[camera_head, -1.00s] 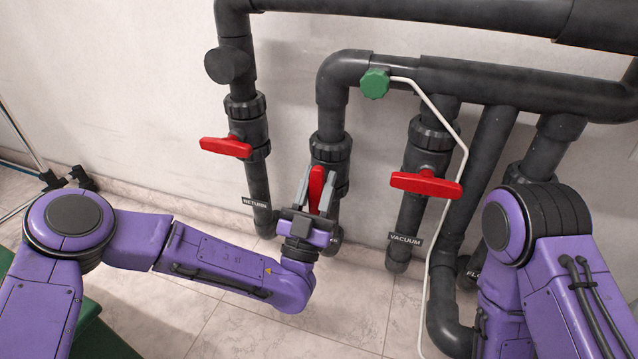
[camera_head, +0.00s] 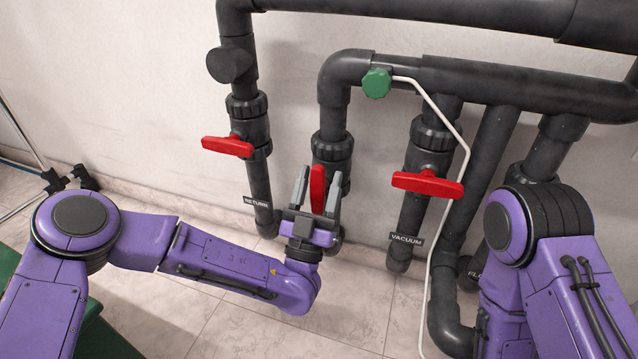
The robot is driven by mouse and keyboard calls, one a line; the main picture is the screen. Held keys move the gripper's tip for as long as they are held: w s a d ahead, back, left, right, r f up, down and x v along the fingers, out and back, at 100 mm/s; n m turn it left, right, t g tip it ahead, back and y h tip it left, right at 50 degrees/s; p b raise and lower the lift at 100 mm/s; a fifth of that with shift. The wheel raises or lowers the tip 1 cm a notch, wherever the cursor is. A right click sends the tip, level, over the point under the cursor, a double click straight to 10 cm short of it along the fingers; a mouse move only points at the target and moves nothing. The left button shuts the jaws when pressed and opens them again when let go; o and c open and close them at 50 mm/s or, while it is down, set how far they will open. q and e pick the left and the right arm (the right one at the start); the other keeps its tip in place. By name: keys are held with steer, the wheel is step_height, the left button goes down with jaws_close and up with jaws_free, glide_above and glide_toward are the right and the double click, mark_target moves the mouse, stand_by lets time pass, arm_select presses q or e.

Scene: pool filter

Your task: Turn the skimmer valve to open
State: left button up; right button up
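The middle valve has a red handle (camera_head: 318,189) that stands upright, in line with its dark pipe. Its label is hidden behind my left gripper, so I cannot read whether it is the skimmer valve. My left gripper (camera_head: 317,194) is open, with one grey finger on each side of this handle. Small gaps show between the fingers and the handle. My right arm (camera_head: 545,260) is at the right, and its gripper is out of the picture.
The RETURN valve's red handle (camera_head: 227,146) and the VACUUM valve's red handle (camera_head: 427,184) lie crosswise to their pipes. A green knob (camera_head: 377,83) with a white tube (camera_head: 465,150) is on the upper pipe. The tiled floor (camera_head: 345,305) in front is clear.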

steer(key=shift+s+d+n+g+p, duration=0.4)
steer(key=shift+s+d+n+p, duration=0.1)
steer(key=shift+s+n+p, duration=0.25)
arm_select(q)
steer(key=v, duration=1)
steer(key=shift+s+f, duration=0.15)
steer(key=shift+f, duration=0.1)
arm_select(e)
steer(key=shift+r, duration=0.1)
